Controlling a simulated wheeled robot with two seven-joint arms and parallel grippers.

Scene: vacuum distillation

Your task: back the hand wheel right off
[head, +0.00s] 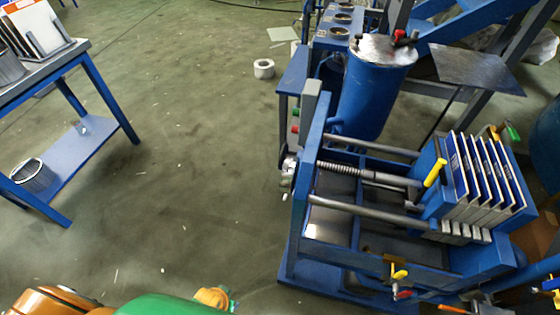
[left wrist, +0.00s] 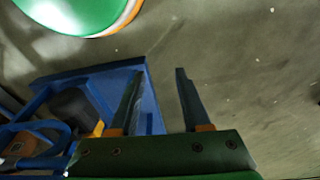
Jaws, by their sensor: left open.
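The hand wheel (head: 289,168) shows in the head view as a small grey metal part, seen nearly edge-on. It sits on the outer left face of the blue press frame (head: 308,190), at the end of the threaded screw (head: 345,171). The screw runs right to a block with a yellow handle (head: 435,173). My left gripper (left wrist: 157,73) shows in the left wrist view with its two dark fingers apart and nothing between them. It is not visible in the head view, and the hand wheel cannot be made out in the wrist view. My right gripper is in neither view.
A blue tank (head: 375,95) stands behind the press, beside a blue rack. A blue table (head: 75,60) with a lower shelf stands at the left. A white roll (head: 264,69) lies on the floor. The floor left of the press is mostly clear.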

